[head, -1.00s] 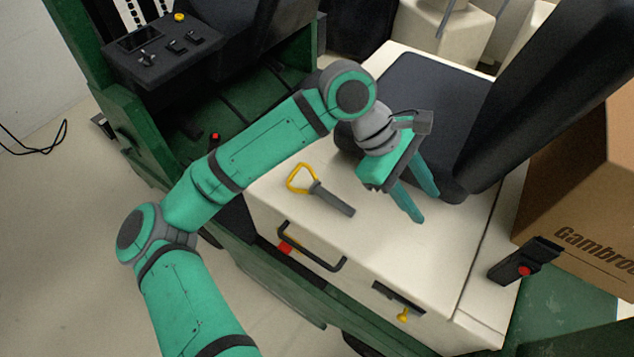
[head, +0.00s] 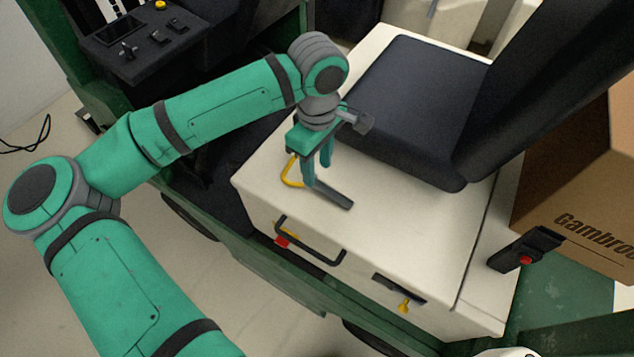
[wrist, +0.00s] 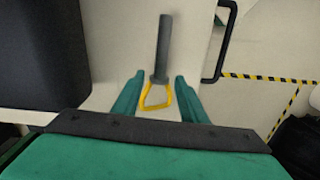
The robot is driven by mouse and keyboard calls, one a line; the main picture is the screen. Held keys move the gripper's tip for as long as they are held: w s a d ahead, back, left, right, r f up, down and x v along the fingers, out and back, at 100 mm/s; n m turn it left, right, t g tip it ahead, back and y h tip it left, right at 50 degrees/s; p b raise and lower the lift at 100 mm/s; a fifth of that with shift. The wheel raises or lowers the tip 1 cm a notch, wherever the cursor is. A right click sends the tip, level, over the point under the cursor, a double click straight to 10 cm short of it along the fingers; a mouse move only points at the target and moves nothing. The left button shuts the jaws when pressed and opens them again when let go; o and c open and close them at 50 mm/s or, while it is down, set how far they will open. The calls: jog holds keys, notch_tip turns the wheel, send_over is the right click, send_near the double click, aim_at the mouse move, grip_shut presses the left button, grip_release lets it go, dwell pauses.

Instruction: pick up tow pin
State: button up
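The tow pin has a grey shaft (head: 333,194) and a yellow loop handle. It lies on the white cover of the seat box (head: 420,230), near its left edge. My gripper (head: 318,176) is above the handle end of the pin, fingers pointing down, and hides part of the handle. In the wrist view the pin (wrist: 163,50) points away from me. Its yellow loop lies between the two open fingertips (wrist: 158,85), with a gap on each side. I cannot tell how far the fingertips are above the cover.
A black seat cushion (head: 415,105) and backrest (head: 520,80) stand behind and right of the pin. A black handle (head: 310,243) sits on the box's front face. A cardboard box (head: 580,190) is at the right. A control panel (head: 135,40) is at the upper left.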

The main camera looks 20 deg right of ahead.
aim_at(317, 181)
jog(key=shift+f, duration=2.9)
jog(key=shift+c, duration=0.3)
grip_shut()
